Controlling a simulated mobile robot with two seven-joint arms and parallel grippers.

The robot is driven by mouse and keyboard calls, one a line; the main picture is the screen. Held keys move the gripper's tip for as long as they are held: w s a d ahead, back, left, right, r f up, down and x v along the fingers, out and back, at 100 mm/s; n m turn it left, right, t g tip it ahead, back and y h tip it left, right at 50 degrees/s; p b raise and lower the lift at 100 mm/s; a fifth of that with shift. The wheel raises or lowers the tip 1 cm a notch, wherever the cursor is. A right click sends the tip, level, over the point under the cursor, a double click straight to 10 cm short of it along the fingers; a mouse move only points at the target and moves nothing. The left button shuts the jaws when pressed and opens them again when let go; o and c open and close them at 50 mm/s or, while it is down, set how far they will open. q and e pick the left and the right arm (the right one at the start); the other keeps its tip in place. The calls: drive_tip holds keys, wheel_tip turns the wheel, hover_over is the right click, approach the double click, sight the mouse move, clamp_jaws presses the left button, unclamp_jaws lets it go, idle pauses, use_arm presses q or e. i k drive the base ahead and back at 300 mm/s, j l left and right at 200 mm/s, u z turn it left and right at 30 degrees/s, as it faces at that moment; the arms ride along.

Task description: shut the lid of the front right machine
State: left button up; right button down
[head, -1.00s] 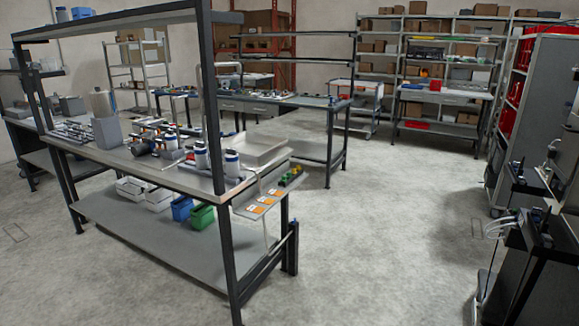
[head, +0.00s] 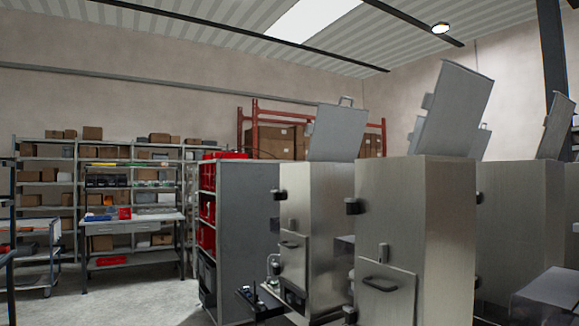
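Several tall brushed-metal machines stand in the right half of the head view. The nearest machine (head: 390,210) has its lid (head: 453,105) raised, tilting up and to the right. A machine to its left (head: 308,205) has its lid (head: 337,132) up too. A third machine (head: 520,215), at the right, has a raised lid (head: 554,125) seen nearly edge-on. Part of one more raised lid (head: 482,142) shows behind the nearest one. I cannot tell for sure which is the front right machine. Neither of my grippers is in view.
A grey cabinet with red bins (head: 245,230) stands left of the machines. Shelving with boxes (head: 40,185) and a workbench (head: 130,222) are at the back left. A red rack (head: 375,140) is behind the machines. Open floor (head: 140,300) shows at lower left.

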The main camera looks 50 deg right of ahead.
sight(338, 131)
drive_tip(key=i+l+z, duration=0.1)
drive_tip(key=i+z, duration=0.3)
drive_tip(key=i, duration=0.35)
drive_tip(key=i+j+z, duration=0.15)
drive_tip(key=i+z, duration=0.2)
drive_tip(key=i, duration=0.4)
drive_tip(key=i+z, duration=0.3)
drive_tip(key=z, duration=0.15)
drive_tip(key=i+j+z, duration=0.1)
drive_tip(key=i+z, duration=0.15)
drive_tip(key=z, duration=0.2)
drive_tip(key=i+j+z, duration=0.2)
drive_tip(key=z, duration=0.2)
drive_tip(key=i, duration=0.1)
